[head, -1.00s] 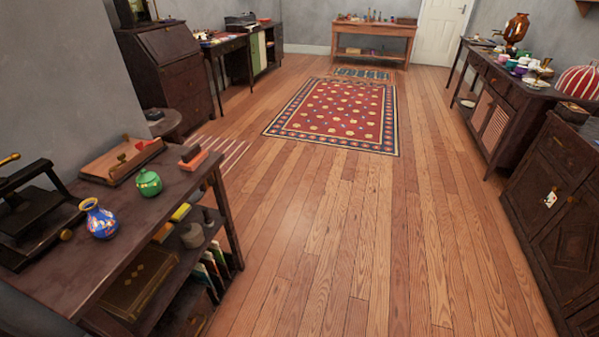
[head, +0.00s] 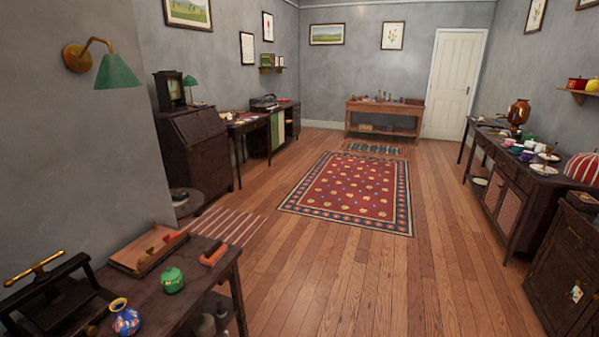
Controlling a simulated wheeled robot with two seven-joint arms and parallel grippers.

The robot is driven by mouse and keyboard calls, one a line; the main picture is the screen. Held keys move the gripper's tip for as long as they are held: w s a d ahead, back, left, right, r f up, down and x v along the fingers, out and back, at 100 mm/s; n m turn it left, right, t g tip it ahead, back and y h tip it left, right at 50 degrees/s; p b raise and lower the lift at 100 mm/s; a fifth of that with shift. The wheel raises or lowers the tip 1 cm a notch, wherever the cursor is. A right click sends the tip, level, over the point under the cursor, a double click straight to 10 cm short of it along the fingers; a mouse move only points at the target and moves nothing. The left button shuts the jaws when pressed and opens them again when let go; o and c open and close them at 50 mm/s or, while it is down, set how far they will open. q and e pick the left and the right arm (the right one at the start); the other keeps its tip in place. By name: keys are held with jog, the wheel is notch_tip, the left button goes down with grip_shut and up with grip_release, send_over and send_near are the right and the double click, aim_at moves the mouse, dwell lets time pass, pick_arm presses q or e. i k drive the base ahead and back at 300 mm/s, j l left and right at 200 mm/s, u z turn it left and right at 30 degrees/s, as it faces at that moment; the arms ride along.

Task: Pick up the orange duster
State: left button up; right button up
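A small orange block with a dark part (head: 213,254) lies near the right edge of the dark table (head: 190,303) at the lower left. It looks like the orange duster, but it is too small to be sure. A tray (head: 148,252) with small orange-red items lies to its left. Neither of my grippers is in view.
A green lidded pot (head: 172,281), a blue vase (head: 125,317) and a dark press (head: 50,300) stand on the same table. Dark cabinets (head: 565,265) line the right side. The wooden floor around the red rug (head: 352,190) is open.

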aim_at(216, 250)
jog(key=u, duration=2.25)
jog(key=z, duration=1.45)
jog(key=i+l+u, duration=0.15)
jog(key=u, duration=0.95)
jog(key=i+l+u, duration=0.15)
jog(key=l+u, duration=0.2)
jog(key=l, duration=0.3)
jog(key=i+l+u, duration=0.1)
jog(key=l+u, duration=0.2)
jog(key=l, duration=0.35)
jog(key=l+u, duration=0.35)
jog(key=l, duration=0.3)
